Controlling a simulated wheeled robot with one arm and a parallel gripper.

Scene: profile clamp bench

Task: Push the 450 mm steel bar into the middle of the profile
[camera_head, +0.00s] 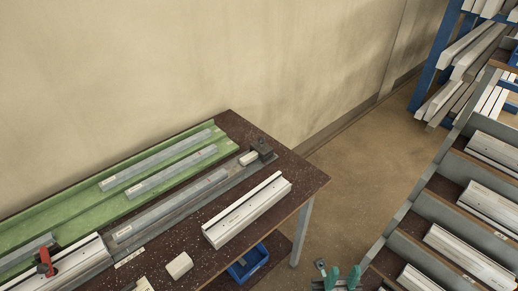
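A grey steel bar (170,206) lies in a long grey rail on the bench, in line with a pale profile (75,268) at lower left. The bar's near end is close to the profile's end; I cannot tell whether any of it is inside. A red clamp handle (45,262) stands at the profile. Two more grey bars, the rear one (157,158) and the front one (171,172), lie on a green tray (225,124). I cannot make out any bar's length marking. My gripper is not recognisable in view.
A white profile (247,209) lies loose on the brown bench (285,172). A small pale block (179,265) is near the front edge. A dark block (265,149) ends the rail. A blue bin (246,265) is below; shelves (420,206) stand right. Teal-handled items (354,276) are at the bottom.

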